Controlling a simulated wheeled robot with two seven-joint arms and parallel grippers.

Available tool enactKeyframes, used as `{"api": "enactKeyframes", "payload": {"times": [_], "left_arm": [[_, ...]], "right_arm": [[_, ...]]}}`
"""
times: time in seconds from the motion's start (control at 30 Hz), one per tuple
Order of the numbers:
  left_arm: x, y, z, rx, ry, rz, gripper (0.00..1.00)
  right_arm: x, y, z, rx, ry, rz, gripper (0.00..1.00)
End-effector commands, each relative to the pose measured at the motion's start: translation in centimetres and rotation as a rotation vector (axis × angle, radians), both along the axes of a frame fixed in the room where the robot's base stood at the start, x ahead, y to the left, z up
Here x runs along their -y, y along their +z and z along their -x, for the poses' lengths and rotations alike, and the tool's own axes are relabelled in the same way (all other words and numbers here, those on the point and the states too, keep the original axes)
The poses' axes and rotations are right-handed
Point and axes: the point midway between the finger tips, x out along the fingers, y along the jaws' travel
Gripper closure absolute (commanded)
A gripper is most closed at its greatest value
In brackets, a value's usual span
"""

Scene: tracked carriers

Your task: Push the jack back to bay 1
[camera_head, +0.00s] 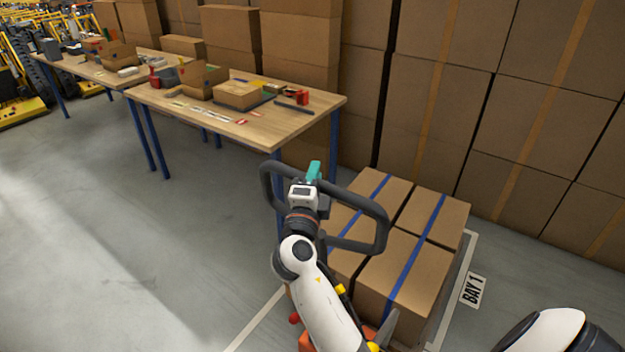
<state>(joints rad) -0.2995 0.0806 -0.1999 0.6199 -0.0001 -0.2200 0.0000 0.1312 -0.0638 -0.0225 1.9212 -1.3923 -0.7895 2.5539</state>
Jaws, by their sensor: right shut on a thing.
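The jack shows as a black looped handle (376,222) with a teal lever at its top and a bit of orange body low in the picture. My right gripper (308,192) is shut on the jack handle near its middle; its fingertips are mostly hidden by my own wrist. Bay 1 is marked by a white floor line (250,325) and a "BAY 1" floor label (473,290). A load of cartons (412,262) with blue straps stands beyond the handle, beside the label and within the visible lines. The jack's forks are hidden. My left gripper is out of view.
A wooden table (325,103) with blue legs, bearing boxes and small items, stands behind and left of the handle. Tall stacks of cartons (530,110) wall off the back and right. Grey floor (130,250) at left is clear.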

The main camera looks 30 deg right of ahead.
Motion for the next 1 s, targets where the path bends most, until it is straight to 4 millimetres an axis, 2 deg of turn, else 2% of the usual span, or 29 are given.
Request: {"api": "enactKeyframes", "payload": {"times": [0.27, 0.5, 0.8, 1.0], "left_arm": [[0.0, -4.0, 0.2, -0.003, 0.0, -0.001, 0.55], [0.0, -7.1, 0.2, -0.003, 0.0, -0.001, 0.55], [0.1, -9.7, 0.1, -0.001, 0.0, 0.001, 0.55], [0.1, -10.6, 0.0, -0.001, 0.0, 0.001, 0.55]], "right_arm": [[5.4, 0.1, -1.9, 0.019, -0.01, 0.01, 1.0], [11.5, 0.3, -4.4, 0.017, -0.011, 0.013, 1.0], [17.9, 0.1, -7.1, 0.009, -0.008, 0.004, 1.0], [20.5, 0.0, -8.4, 0.004, -0.004, 0.001, 1.0]]}}
